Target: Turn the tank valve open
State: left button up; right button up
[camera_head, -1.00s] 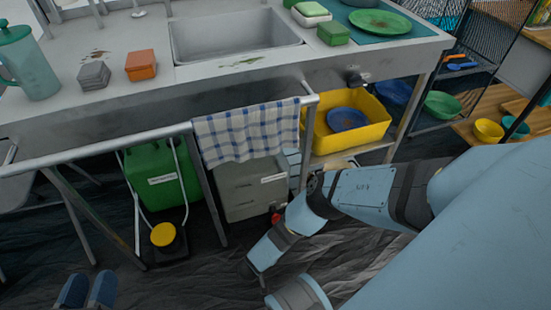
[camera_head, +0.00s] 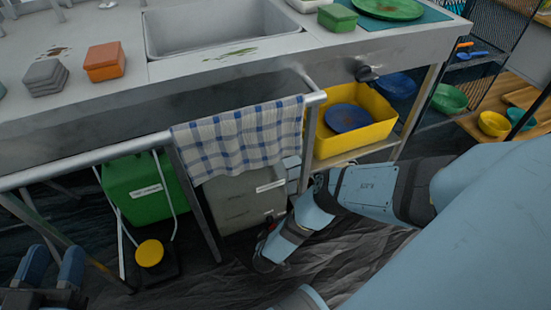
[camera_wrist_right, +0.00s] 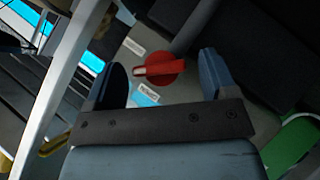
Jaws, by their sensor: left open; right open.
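The tank valve's red handle (camera_wrist_right: 165,68) shows in the right wrist view, against the pale grey face of a tank (camera_wrist_right: 190,90) with white labels. My right gripper (camera_wrist_right: 163,65) is open, with one finger on each side of the handle in the picture. No contact is visible, and I cannot tell how far the fingertips are from it. In the head view the grey tank (camera_head: 240,208) stands under the sink counter, partly behind a cloth, and my right arm reaches down beside it. My left gripper (camera_head: 54,262) is open and empty at the lower left.
A checked cloth (camera_head: 240,138) hangs on the counter's front rail (camera_head: 90,160). A green container (camera_head: 145,188) with a yellow cap (camera_head: 149,253) in front stands left of the grey tank. A yellow bin (camera_head: 352,145) with a blue bowl sits right. Counter legs frame the tank.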

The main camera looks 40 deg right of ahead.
jog(key=shift+w+d+f, duration=0.3)
jog(key=shift+d+f, duration=0.05)
jog(key=shift+d, duration=0.05)
pick_arm(q)
jog(key=shift+w+d+r+h, duration=0.15)
jog(key=shift+w+r+h, duration=0.15)
jog(key=shift+w, duration=0.2)
jog(key=shift+m, duration=0.3)
pick_arm(e)
jog(key=c, duration=0.9)
jog(key=shift+a+n+h, duration=0.1)
jog(key=shift+n+h, duration=0.2)
jog(key=shift+c, duration=0.2)
pick_arm(q)
jog(key=shift+f, duration=0.1)
pick_arm(e)
jog(key=shift+n+h, duration=0.4)
jog(key=shift+h, duration=0.3)
